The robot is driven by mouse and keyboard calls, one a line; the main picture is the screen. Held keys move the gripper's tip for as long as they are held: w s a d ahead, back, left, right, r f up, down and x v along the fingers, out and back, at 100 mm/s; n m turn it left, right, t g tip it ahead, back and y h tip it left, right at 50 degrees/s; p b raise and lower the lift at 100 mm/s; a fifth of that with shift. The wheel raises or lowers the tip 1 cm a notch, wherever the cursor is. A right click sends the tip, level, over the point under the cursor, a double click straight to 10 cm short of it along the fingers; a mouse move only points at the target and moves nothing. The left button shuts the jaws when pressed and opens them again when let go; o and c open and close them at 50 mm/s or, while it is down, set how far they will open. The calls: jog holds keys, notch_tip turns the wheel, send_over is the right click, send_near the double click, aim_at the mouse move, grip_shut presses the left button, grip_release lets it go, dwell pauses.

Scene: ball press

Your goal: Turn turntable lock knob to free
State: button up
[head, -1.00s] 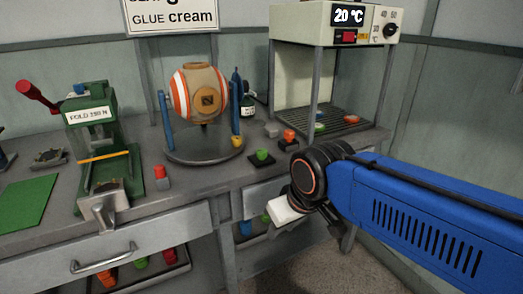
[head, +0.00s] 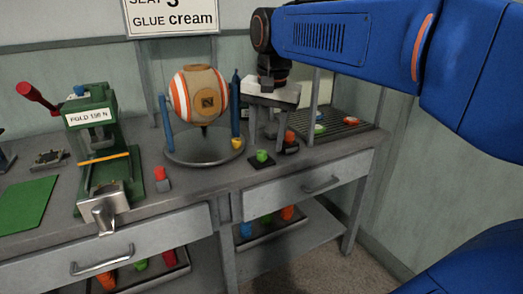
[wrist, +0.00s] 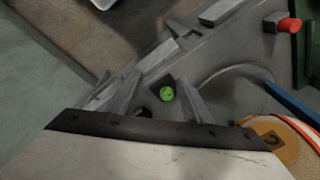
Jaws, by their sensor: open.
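The turntable (head: 190,160) is a round grey base with blue posts, holding an orange-and-white striped ball (head: 200,93). A yellow knob (head: 237,143) sits at its right front rim. A green knob on a dark square base (head: 262,157) stands on the bench just right of the turntable; it shows in the wrist view (wrist: 167,93) too. The frames do not label which is the lock knob. My gripper (head: 267,138) points down, open and empty, over the bench behind the green knob. In the wrist view the green knob appears between the fingers, apparently untouched.
A red knob on a dark base (head: 290,138) stands close right of my gripper. The oven's rack (head: 340,124) and legs are behind it. A green press (head: 95,135) and a small red-topped block (head: 161,178) are left. The front bench edge is clear.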

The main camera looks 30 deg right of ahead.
aim_at(262, 152)
jog(key=w+d+r+m+g, duration=0.2)
jog(key=w+d+r+m, duration=0.2)
jog(key=w+r+m, duration=0.35)
jog(key=shift+n, duration=0.55)
jog(key=f, duration=0.5)
jog(key=w+f, duration=0.1)
jog(key=f, duration=0.5)
jog(key=w+f, duration=0.1)
jog(key=f, duration=0.4)
jog(key=shift+a+f, duration=0.1)
jog(key=shift+f, duration=0.25)
jog(key=c, duration=1.1)
